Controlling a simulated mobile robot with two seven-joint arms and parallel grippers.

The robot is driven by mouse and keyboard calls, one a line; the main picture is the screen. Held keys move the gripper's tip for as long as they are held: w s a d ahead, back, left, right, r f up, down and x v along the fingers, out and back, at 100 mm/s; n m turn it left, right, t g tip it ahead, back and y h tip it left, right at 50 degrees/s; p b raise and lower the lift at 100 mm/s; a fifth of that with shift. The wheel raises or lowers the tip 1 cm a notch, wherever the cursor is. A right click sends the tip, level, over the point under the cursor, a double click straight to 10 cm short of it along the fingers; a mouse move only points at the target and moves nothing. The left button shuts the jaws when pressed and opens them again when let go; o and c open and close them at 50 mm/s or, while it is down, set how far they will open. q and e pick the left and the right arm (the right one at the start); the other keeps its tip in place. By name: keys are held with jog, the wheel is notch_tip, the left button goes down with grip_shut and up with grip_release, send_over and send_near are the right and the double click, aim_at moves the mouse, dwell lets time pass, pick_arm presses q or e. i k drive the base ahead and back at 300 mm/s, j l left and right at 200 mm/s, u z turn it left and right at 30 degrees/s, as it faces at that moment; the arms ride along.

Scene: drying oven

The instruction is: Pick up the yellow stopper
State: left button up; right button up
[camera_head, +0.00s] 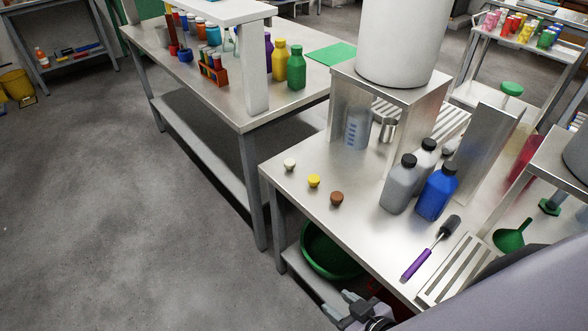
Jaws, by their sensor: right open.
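The yellow stopper (314,181) stands on the steel table (300,215) near its left edge. A white stopper (289,165) is to its upper left and a brown stopper (337,198) to its lower right, all apart from each other. My right gripper (340,304) is at the bottom of the view, open and empty. In the picture it is well below the yellow stopper, in front of the table's near side. My left gripper is not in view.
Grey bottles (399,184) and a blue bottle (436,194) stand right of the stoppers. A purple-handled brush (415,264) and a slatted rack (455,270) lie nearer. A green basin (330,252) sits below the table. The tabletop around the stoppers is clear.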

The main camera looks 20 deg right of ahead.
aim_at(314, 179)
jog(key=i+j, duration=0.6)
jog(key=i, duration=0.15)
jog(key=i+j+z, duration=0.1)
jog(key=z, duration=0.4)
jog(key=i+j+z, duration=0.1)
jog(key=z, duration=0.35)
jog(key=j+z, duration=0.1)
jog(key=z, duration=1.75)
